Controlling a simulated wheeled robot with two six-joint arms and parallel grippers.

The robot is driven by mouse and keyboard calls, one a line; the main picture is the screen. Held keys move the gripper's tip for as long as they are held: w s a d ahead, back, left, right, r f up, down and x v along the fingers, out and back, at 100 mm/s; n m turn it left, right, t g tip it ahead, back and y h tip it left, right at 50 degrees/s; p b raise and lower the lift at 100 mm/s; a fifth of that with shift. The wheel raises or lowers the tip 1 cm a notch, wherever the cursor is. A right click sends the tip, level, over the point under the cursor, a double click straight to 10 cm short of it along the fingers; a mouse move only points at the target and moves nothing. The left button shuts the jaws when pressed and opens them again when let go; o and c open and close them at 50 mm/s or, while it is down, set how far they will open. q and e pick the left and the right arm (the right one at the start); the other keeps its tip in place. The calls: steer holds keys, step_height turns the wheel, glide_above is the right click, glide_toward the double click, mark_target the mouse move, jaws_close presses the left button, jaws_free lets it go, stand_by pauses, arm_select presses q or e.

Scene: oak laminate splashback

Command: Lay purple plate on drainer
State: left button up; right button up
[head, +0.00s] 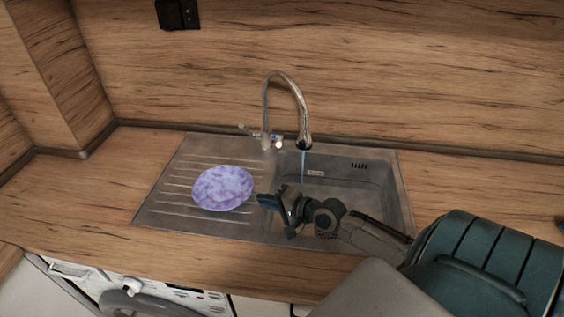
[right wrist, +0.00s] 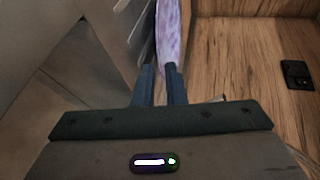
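The purple plate (head: 222,188), mottled violet and white, is over the ribbed metal drainer (head: 165,190) left of the sink bowl, looking about level. Whether it rests fully on the ribs is hard to tell. My right gripper (head: 265,201) reaches in from the right, its fingertips at the plate's right rim. In the right wrist view the plate (right wrist: 169,35) shows nearly edge-on, its near rim between the close-set fingertips (right wrist: 161,72). The gripper looks shut on that rim. My left gripper is not in view.
The sink bowl (head: 345,188) lies right of the drainer, under my right forearm. A curved tap (head: 285,78) stands behind, with a thin stream of water (head: 303,168) falling from it. The wooden counter (head: 90,185) is clear to the left.

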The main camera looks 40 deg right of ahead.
steer(key=p+v, duration=0.2)
steer(key=v, duration=0.4)
stand_by(1.1)
